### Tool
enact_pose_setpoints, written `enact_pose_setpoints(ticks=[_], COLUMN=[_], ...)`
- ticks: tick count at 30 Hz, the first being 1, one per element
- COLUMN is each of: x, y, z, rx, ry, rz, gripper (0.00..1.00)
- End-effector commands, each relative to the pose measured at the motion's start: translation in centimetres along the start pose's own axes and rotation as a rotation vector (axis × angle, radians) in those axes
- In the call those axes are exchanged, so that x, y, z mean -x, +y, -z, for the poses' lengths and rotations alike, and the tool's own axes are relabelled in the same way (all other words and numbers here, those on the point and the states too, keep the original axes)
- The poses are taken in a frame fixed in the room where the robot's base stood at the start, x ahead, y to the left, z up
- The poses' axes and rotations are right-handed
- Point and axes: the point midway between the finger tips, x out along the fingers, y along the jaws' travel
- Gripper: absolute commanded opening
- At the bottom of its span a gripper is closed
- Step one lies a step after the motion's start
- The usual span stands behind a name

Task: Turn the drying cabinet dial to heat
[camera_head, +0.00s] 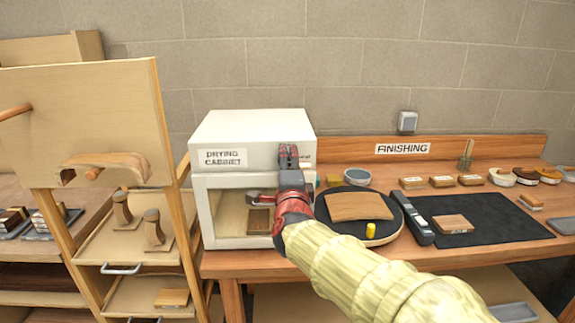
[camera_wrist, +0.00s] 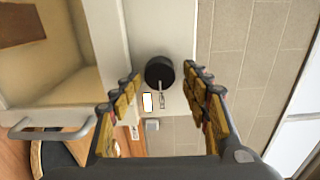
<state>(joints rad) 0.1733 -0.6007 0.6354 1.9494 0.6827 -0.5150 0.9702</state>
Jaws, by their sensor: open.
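The white drying cabinet (camera_head: 228,135) with its "DRYING CABINET" label stands on the left end of the bench. My gripper (camera_head: 290,158) is in front of the cabinet's right front side and hides the dial in the head view. In the wrist view, the round black dial (camera_wrist: 160,72) lies between the open fingers of my gripper (camera_wrist: 163,82), with a finger on each side. I see no clear contact. A small white patch (camera_wrist: 147,102) and a thin mark lie beside the dial. The dial's setting cannot be read.
The cabinet's window shows a brown block (camera_head: 258,221) inside; its handle (camera_wrist: 45,128) is near my gripper. A round black stand (camera_head: 388,230) with a curved wooden piece (camera_head: 360,206) is to the right. A wooden rack (camera_head: 85,120) stands left.

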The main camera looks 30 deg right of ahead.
Motion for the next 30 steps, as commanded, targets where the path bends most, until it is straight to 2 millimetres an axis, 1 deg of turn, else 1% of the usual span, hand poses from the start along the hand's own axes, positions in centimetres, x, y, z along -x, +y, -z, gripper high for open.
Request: enact_pose_setpoints(ticks=[4, 7, 11, 18, 21, 25, 30], x=[0.1, 0.6, 2.2, 5.8, 6.8, 7.7, 8.0], y=[0.1, 0.0, 0.0, -0.1, 0.0, 0.0, 0.0], z=[0.0, 0.0, -0.1, -0.1, -0.1, 0.0, 0.0], rx=[0.0, 0.0, 0.0, -0.002, -0.001, -0.001, 0.0], ry=[-0.001, -0.001, -0.002, -0.002, -0.002, -0.001, 0.0], rz=[-0.001, 0.0, 0.0, 0.002, 0.001, 0.001, 0.0], gripper=[0.48, 0.48, 0.48, 0.48, 0.48, 0.48, 0.48])
